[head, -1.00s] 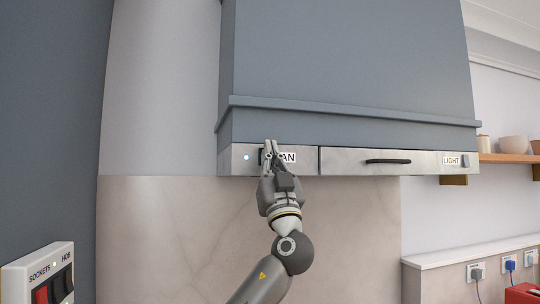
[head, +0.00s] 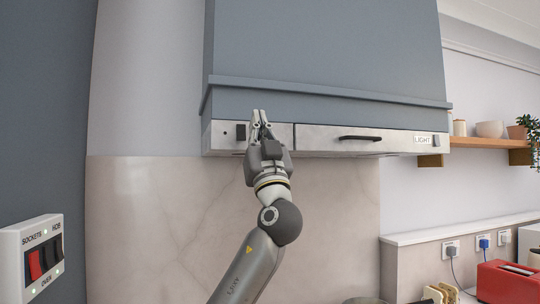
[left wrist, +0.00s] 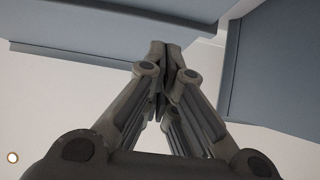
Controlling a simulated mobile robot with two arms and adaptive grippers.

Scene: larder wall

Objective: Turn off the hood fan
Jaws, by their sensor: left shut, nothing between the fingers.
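The hood (head: 320,50) is a grey-blue box with a pale metal front strip (head: 310,137). At the strip's left end is a small round indicator (head: 227,131), now dark. Just right of it is a dark fan switch (head: 241,133), partly beside my gripper. My left gripper (head: 260,117) points up in front of the strip, just right of the switch, and hides the fan label. Its fingers are together and hold nothing; they also show closed in the left wrist view (left wrist: 160,50). Whether they touch the strip cannot be told. My right gripper is not in view.
A switch panel (head: 30,255) is at lower left. A shelf (head: 485,143) with pots is at right, above a red toaster (head: 505,283).

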